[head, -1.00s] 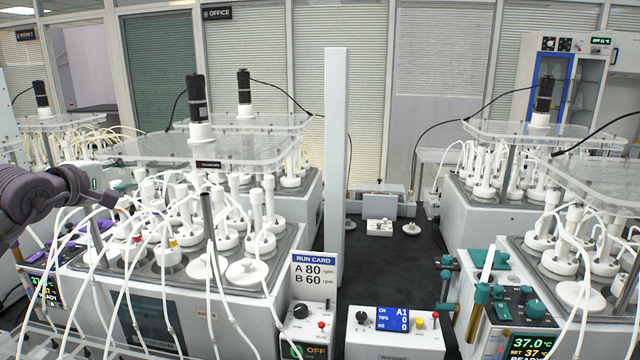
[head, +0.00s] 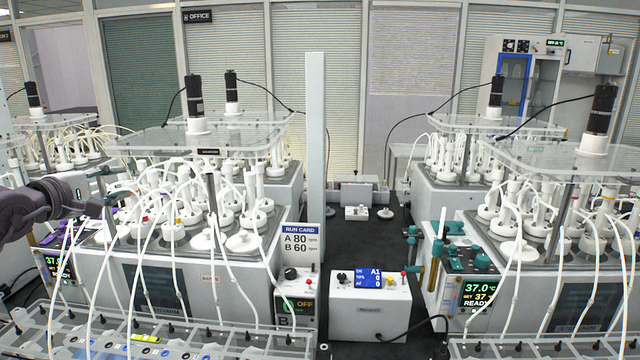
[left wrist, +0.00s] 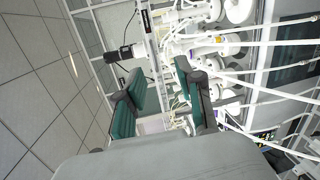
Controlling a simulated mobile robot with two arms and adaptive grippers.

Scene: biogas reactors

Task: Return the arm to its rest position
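My left arm comes in from the left edge in the head view, beside the left reactor unit. My left gripper (head: 108,188) is in front of that unit's bottles and tubes. In the left wrist view its two green-padded fingers (left wrist: 160,102) stand apart with nothing between them, so it is open and empty. Bottles and white tubes show beyond and to the right of the fingers there. My right gripper is not in any view.
The left reactor unit (head: 210,288) with white bottles and tubes is close to my left arm. A tube rack (head: 40,345) lies along the front left. A run card (head: 301,242) and a control box (head: 370,312) stand in the middle. Another reactor unit (head: 545,262) is at right.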

